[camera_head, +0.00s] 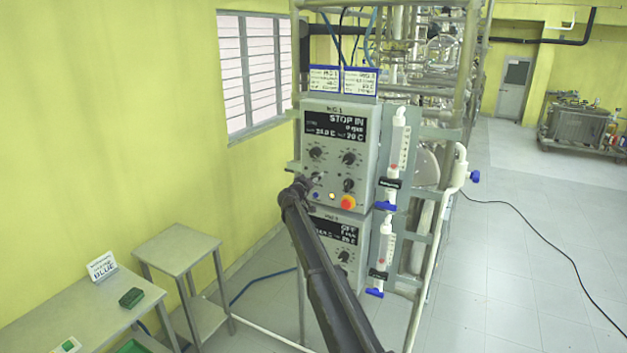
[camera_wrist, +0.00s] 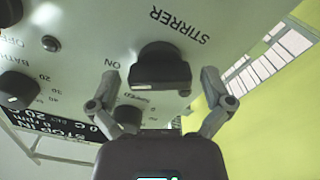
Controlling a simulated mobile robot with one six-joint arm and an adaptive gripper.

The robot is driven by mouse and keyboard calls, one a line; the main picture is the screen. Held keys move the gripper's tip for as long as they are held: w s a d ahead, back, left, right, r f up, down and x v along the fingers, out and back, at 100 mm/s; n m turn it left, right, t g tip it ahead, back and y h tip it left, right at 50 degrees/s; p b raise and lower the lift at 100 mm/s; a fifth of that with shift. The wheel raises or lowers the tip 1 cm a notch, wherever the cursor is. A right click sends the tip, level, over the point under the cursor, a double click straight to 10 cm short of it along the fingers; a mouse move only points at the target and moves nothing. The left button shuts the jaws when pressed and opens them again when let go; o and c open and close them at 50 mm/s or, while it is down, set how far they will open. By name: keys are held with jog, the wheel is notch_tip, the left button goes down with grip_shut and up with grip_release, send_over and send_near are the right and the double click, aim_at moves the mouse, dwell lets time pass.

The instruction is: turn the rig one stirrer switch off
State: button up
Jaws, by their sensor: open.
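The rig one control box (camera_head: 370,124) is the upper grey box on the frame, with a lit display reading "STOP IN". Its stirrer switch (camera_wrist: 160,66) is a black knob under the word "STIRRER" in the wrist view, with "ON" printed to its left. I cannot tell clearly which way the knob points. My gripper (camera_wrist: 159,84) is open, with one finger on each side of the knob; I see no clear contact. In the head view my gripper (camera_head: 303,184) is at the box's lower left corner and hides the switch there.
A second box (camera_head: 333,224) with a display reading "OFF" sits directly below. A red-orange button (camera_head: 348,202) and more knobs are nearby on the upper panel. White tubes with blue valves (camera_head: 385,206) stand to the right. Metal tables (camera_head: 178,250) are at left; open floor is at right.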

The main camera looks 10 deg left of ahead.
jog(key=shift+c, duration=0.2)
jog(key=c, duration=1)
jog(key=shift+n, duration=0.4)
jog(key=n, duration=0.5)
jog(key=shift+a, duration=0.1)
jog(key=n, duration=0.6)
jog(key=o, duration=1)
jog(key=shift+o, duration=0.2)
